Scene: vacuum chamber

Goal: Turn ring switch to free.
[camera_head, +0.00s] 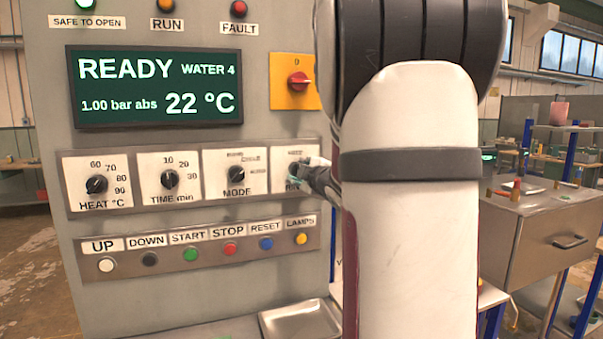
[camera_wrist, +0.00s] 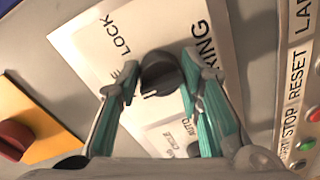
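The ring switch is a round black knob (camera_wrist: 160,72) on a white plate (camera_wrist: 85,45) lettered LOCK; a word ending in E is partly covered by a finger. A small pale mark on the knob points to the lower left in the wrist view. My gripper (camera_wrist: 161,68) has its teal-padded fingers on both sides of the knob. A narrow gap seems to show at the left finger; contact at the right finger is unclear. In the head view my gripper (camera_head: 308,178) is at the ring switch plate (camera_head: 284,160), and my arm hides part of it.
The mode knob (camera_head: 237,174) is just left of the ring switch. An orange plate with a red rotary switch (camera_head: 297,82) is above. A row of push buttons (camera_head: 190,254) runs below. The display (camera_head: 155,87) reads READY. A metal tray (camera_head: 300,320) lies below the panel.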

